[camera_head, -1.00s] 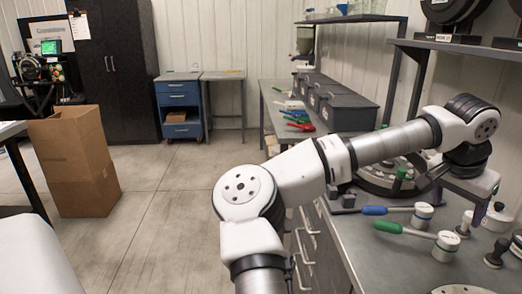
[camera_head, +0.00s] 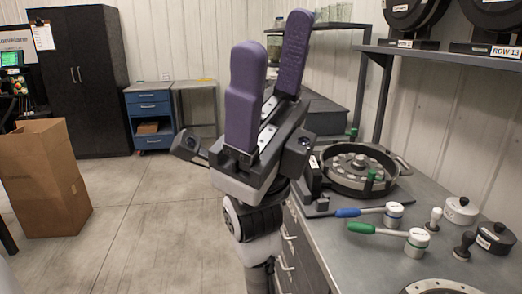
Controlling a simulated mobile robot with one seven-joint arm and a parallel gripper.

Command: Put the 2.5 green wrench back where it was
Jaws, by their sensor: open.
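A wrench with a green handle (camera_head: 375,229) and a round white-and-grey head (camera_head: 417,242) lies on the grey bench at the right. No size marking on it can be read. A similar wrench with a blue handle (camera_head: 360,212) lies just behind it. My gripper (camera_head: 273,36) is raised close to the camera, left of the bench, with its two purple fingers pointing up. The fingers stand apart with nothing between them. The gripper is well away from both wrenches.
A round seed meter (camera_head: 357,172) with green parts stands at the back of the bench. Stamp-like tools (camera_head: 464,246) and lidded round pots (camera_head: 495,238) stand to the right. A shelf (camera_head: 450,50) overhangs the bench. A cardboard box (camera_head: 45,180) stands on open floor.

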